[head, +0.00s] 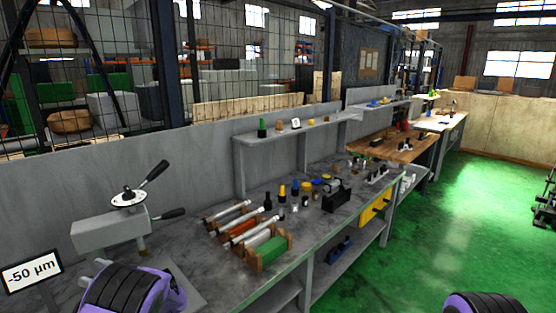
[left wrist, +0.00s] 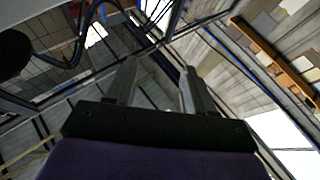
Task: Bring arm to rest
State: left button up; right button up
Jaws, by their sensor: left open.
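My left gripper (head: 95,272) is at the lower left of the head view, in front of the grey bench and near the grinder's grey head; only small grey finger parts show past my purple and black arm. In the left wrist view the left gripper (left wrist: 160,64) has two grey fingers standing apart with nothing between them. It points up toward the roof and windows. A purple and black part of my right arm (head: 485,303) shows at the lower right edge of the head view. My right gripper is out of view.
A raised shelf (head: 290,130) runs behind. The green floor (head: 470,200) at right is mostly clear.

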pick_arm(q)
jog(key=s+d+f+m+t+h, duration=0.2)
jog(key=s+f+m+t+h, duration=0.1)
jog(key=f, duration=0.4)
jog(key=s+d+f+m+t+h, duration=0.2)
jog(key=s+f+m+t+h, duration=0.1)
jog(key=f, duration=0.4)
jog(key=s+d+f+m+t+h, duration=0.2)
jog(key=s+f+m+t+h, duration=0.2)
jog(key=f, duration=0.4)
jog(key=shift+m+t+h, duration=0.6)
jog(key=shift+m+h, duration=0.1)
jog(key=shift+m, duration=0.6)
jog(key=s+d+f+g+h, duration=0.25)
jog(key=s+d, duration=0.25)
jog(key=s, duration=0.3)
jog(key=s+d+f+g+h+b, duration=0.1)
jog(key=s+d+f+g+h, duration=0.2)
jog(key=s, duration=0.4)
jog(key=s+d+f+g+h, duration=0.1)
jog(key=s+d+f+h, duration=0.2)
jog(key=s+d, duration=0.4)
notch_tip(320, 180, down, 10)
jog(key=a+b, duration=0.1)
jog(key=b, duration=0.9)
jog(key=shift+s+a+f+b, duration=0.2)
jog(key=shift+a+f+b, duration=0.05)
jog(key=shift+a+b, duration=0.1)
jog(key=shift+t, duration=0.25)
